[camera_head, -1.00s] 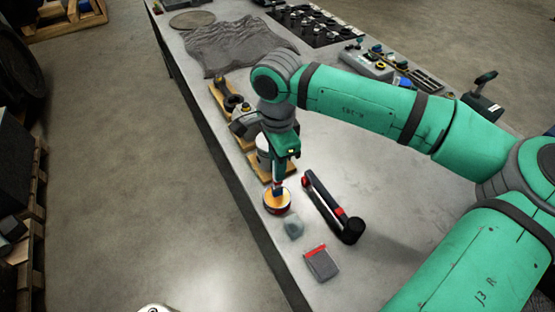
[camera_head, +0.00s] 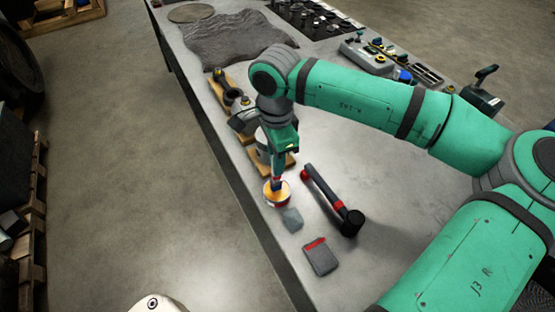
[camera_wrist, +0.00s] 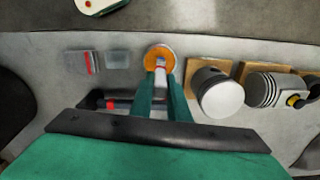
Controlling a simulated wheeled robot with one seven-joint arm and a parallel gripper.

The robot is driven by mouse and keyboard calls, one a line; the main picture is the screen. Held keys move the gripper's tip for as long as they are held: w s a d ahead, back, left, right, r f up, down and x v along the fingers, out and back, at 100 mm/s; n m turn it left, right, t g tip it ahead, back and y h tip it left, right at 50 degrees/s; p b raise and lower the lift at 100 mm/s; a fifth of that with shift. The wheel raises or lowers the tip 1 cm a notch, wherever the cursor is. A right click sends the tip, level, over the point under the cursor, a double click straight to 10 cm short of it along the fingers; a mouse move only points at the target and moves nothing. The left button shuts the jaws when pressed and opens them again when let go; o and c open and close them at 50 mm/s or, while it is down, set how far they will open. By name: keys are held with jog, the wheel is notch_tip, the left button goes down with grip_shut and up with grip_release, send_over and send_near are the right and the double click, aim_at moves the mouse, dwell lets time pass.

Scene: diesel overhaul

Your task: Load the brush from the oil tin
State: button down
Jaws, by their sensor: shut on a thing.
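The oil tin (camera_head: 277,193) is a small round open tin with amber oil, standing near the left edge of the workbench; it also shows in the wrist view (camera_wrist: 152,60). My gripper (camera_head: 277,172) is directly above it. In the wrist view, my gripper (camera_wrist: 160,84) is shut on the handle of the brush (camera_wrist: 160,68), a light stick with red and blue marks. The brush points down into the tin's mouth. Its bristle end is hidden, so I cannot tell how deep it sits in the oil.
A black-and-red bar tool (camera_head: 332,200) lies right of the tin. A pale translucent block (camera_head: 291,220) and a grey pad with a red strip (camera_head: 320,257) lie in front. Pistons on wooden blocks (camera_wrist: 220,92) stand close beside the tin. The bench's right front is clear.

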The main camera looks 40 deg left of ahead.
jog(key=shift+w+d+f, duration=0.1)
jog(key=shift+d+f, duration=0.05)
jog(key=shift+f, duration=0.4)
dwell(1.2)
